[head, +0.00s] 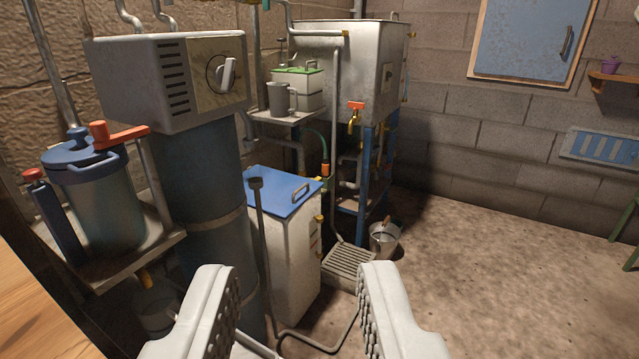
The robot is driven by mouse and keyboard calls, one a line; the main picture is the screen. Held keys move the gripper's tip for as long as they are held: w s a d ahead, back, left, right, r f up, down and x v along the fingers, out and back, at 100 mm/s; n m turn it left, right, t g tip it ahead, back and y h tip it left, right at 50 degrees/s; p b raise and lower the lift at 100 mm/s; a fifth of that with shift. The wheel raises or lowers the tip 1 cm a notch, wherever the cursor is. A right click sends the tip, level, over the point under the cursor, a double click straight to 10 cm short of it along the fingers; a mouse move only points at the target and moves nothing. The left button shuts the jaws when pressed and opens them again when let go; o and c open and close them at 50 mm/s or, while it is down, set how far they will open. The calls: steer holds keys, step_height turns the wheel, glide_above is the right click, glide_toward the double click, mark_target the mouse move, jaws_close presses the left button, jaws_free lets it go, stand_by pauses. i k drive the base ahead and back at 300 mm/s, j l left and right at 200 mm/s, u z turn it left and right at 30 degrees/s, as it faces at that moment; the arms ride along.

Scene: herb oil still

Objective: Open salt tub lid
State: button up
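My gripper (297,278) is open and empty, its two white fingers wide apart at the bottom of the view. Beyond it stands a tall white bin with a flat blue lid (280,186); the lid has a handle and lies shut. A smaller white tub with a green lid (297,73) sits on a shelf farther back, its lid also shut. No label is readable, so I cannot tell which of the two is the salt tub. My gripper touches neither.
A grey mug (280,98) stands in front of the green-lidded tub. A blue-lidded pot (95,190) with red handles and a grey control box (170,80) on a column are at the left. A metal bucket (383,240) stands on the floor.

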mark_target(282, 194)
steer(key=i+l, duration=0.15)
steer(key=l, duration=0.15)
steer(key=i+l+u, duration=0.1)
steer(key=l, duration=0.25)
steer(key=i+l, duration=0.25)
steer(key=i+l+u, duration=0.1)
steer(key=l, duration=0.3)
steer(key=i+l, duration=0.15)
steer(key=l, duration=0.15)
steer(key=i+u, duration=0.1)
steer(key=i, duration=0.5)
steer(key=i+l+u, duration=0.15)
steer(key=i, duration=0.45)
